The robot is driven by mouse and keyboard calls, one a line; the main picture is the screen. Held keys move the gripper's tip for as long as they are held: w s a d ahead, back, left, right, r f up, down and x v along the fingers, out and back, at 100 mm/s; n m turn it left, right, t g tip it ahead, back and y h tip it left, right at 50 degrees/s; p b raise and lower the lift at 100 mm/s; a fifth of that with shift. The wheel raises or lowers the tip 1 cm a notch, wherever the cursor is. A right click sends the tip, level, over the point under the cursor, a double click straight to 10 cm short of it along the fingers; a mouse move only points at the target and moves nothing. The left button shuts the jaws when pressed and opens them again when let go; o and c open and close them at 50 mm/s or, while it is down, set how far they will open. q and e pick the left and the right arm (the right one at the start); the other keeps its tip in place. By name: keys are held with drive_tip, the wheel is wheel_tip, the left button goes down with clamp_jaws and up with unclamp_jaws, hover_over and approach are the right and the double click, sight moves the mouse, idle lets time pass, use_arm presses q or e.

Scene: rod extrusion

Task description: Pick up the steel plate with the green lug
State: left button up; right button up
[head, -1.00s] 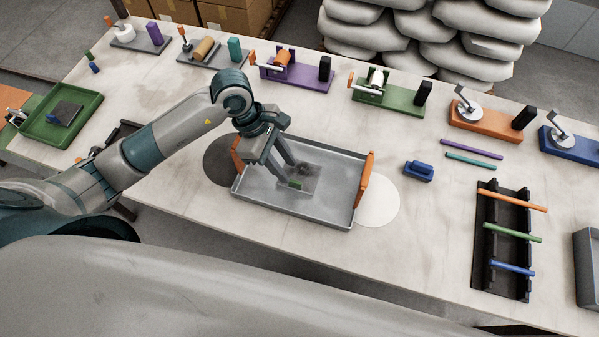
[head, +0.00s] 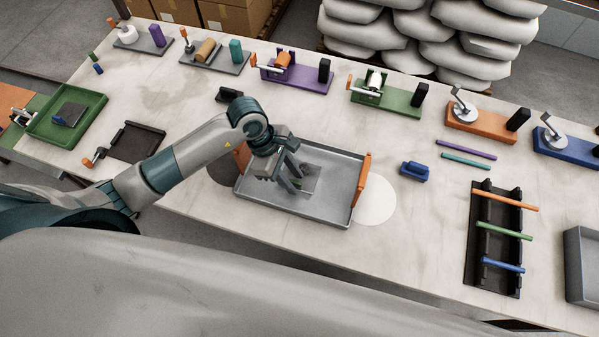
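The steel plate (head: 312,180) is a flat, square grey piece. It lies inside the grey metal tray (head: 335,214), near its middle. A small green lug (head: 301,184) on the plate shows partly behind the fingers. My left gripper (head: 294,181) reaches down into the tray at the plate's left part, with its fingertips close around the lug. Its two fingers look apart from each other. I cannot tell whether they touch the lug. My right gripper is not in view.
The tray has orange handles (head: 362,180) at its ends. A blue block (head: 414,171) and a black rack (head: 484,276) with several coloured rods are to the right. Coloured fixtures line the back edge. A green tray (head: 91,119) with a blue-lugged plate is at left.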

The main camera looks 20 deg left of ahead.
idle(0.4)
use_arm(q)
clamp_jaws()
idle(1.3)
